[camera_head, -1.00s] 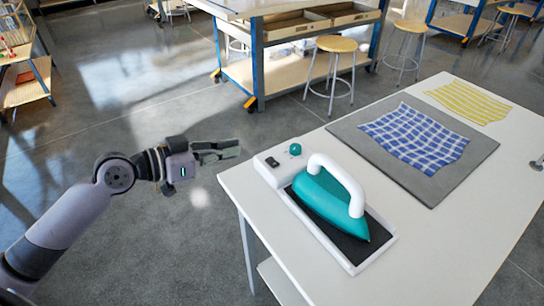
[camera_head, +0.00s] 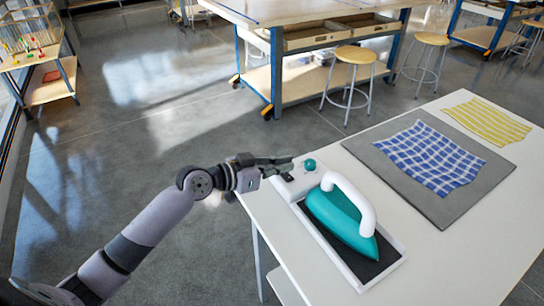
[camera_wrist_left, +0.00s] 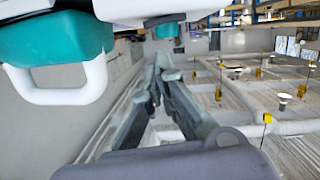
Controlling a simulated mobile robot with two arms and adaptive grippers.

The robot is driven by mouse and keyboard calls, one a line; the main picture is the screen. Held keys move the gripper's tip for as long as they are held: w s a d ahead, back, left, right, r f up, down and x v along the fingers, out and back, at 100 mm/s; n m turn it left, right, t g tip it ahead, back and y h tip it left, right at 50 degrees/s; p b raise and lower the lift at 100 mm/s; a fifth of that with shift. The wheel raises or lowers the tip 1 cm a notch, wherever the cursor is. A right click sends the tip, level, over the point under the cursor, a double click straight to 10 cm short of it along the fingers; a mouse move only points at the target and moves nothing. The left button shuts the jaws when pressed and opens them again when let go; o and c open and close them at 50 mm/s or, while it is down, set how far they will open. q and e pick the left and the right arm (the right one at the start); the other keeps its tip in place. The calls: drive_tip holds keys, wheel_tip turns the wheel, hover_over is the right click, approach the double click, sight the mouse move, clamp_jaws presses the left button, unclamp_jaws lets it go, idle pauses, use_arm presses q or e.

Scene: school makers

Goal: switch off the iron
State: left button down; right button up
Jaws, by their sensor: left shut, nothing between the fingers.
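The iron (camera_head: 338,214) has a teal body and a white handle and rests on its white base (camera_head: 385,272) with a dark pad, on the white table. In the left wrist view the iron (camera_wrist_left: 60,42) shows at upper left and the fingers (camera_wrist_left: 160,65) are together. The right gripper is not in view.
A grey mat (camera_head: 463,205) with a blue checked cloth (camera_head: 430,155) lies on the table (camera_head: 465,260) behind the iron. A yellow striped cloth (camera_head: 488,120) lies beyond. A stool (camera_head: 355,55) and workbench stand further back. Floor left of the table is clear.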

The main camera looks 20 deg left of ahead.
use_arm(q)
drive_tip(key=shift+s+f, duration=0.15)
drive_tip(key=shift+f, duration=0.7)
drive_tip(key=shift+f, duration=0.1)
